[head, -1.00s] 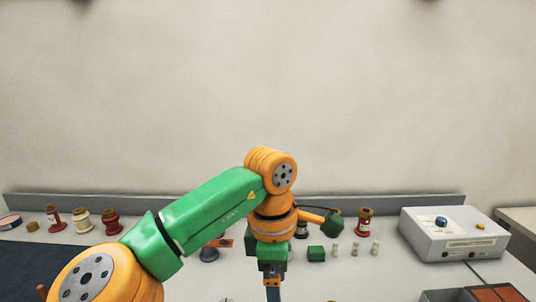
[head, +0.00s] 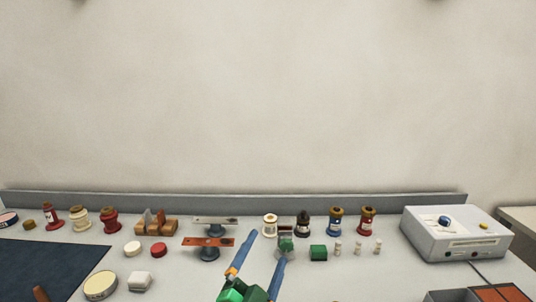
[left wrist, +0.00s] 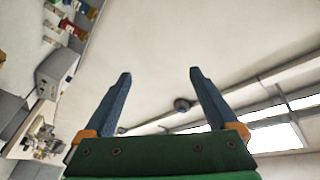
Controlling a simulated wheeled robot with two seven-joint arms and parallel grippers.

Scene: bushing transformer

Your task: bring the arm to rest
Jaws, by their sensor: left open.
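My left gripper (head: 259,256) shows at the bottom middle of the head view, its two blue fingers spread apart and pointing up. In the left wrist view the same gripper (left wrist: 160,100) is open, with nothing between its fingers. Behind it in that view are the pale wall, the ceiling and a bright window. The rest of my left arm lies outside the head view. My right gripper is not in view.
Bushings, including a red one (head: 367,221) and a blue one (head: 335,221), stand along the bench back. A green block (head: 318,253) and small white pieces are right of the gripper. A grey instrument box (head: 455,236) is at right, a dark mat (head: 50,265) at left.

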